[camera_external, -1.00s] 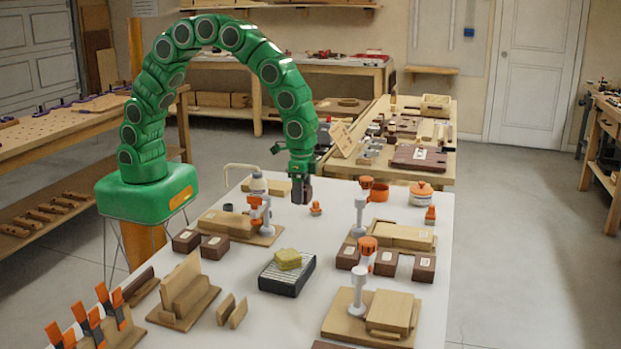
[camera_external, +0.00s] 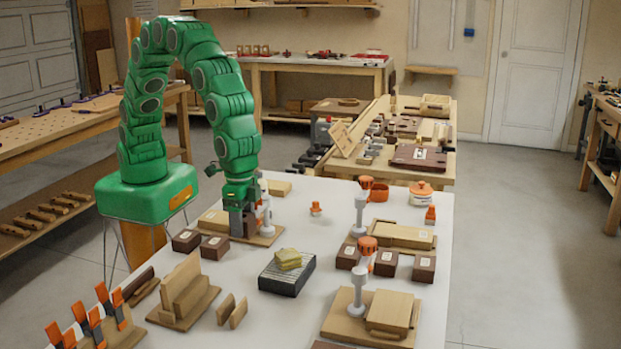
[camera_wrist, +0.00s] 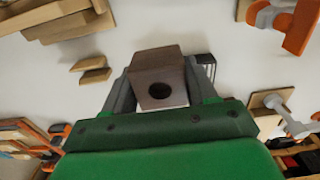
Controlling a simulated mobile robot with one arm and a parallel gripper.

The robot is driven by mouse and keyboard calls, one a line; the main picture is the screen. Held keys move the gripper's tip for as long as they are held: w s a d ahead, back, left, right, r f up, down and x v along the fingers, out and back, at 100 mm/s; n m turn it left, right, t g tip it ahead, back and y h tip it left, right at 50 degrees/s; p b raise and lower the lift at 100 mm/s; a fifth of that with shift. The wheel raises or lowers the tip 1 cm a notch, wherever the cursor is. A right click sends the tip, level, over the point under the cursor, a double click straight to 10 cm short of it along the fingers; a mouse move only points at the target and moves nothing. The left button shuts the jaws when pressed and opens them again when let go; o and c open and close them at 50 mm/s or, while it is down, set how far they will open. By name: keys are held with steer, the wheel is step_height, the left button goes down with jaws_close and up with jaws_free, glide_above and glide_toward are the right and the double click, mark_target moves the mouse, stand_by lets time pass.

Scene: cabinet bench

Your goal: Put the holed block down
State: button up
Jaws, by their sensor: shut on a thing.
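The holed block (camera_wrist: 154,64) is dark brown with a round dark hole in the face toward the wrist camera. My gripper (camera_wrist: 160,76) is shut on it, with one finger on each side. In the external view, my gripper (camera_external: 242,222) points down over the left part of the white table, at the wooden clamp board (camera_external: 268,238). The block is hard to make out there, and I cannot tell whether it touches anything below.
Two dark labelled blocks (camera_external: 200,242) stand just left of my gripper. A dark slatted tray with a yellow-green sponge (camera_external: 288,257) lies to the front right. Upright wooden boards (camera_external: 185,287) stand in front.

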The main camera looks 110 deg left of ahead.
steer(key=s+d, duration=0.2)
steer(key=d, duration=0.1)
glide_above(269, 309)
steer(key=f, duration=0.5)
steer(key=s+f, duration=0.1)
steer(key=f, duration=0.2)
steer(key=shift+a+f, duration=0.25)
steer(key=shift+w+d+f, duration=0.3)
steer(key=shift+w+f, duration=0.15)
steer(key=shift+f, duration=1.7)
steer(key=o, duration=0.8)
steer(key=shift+f, duration=0.1)
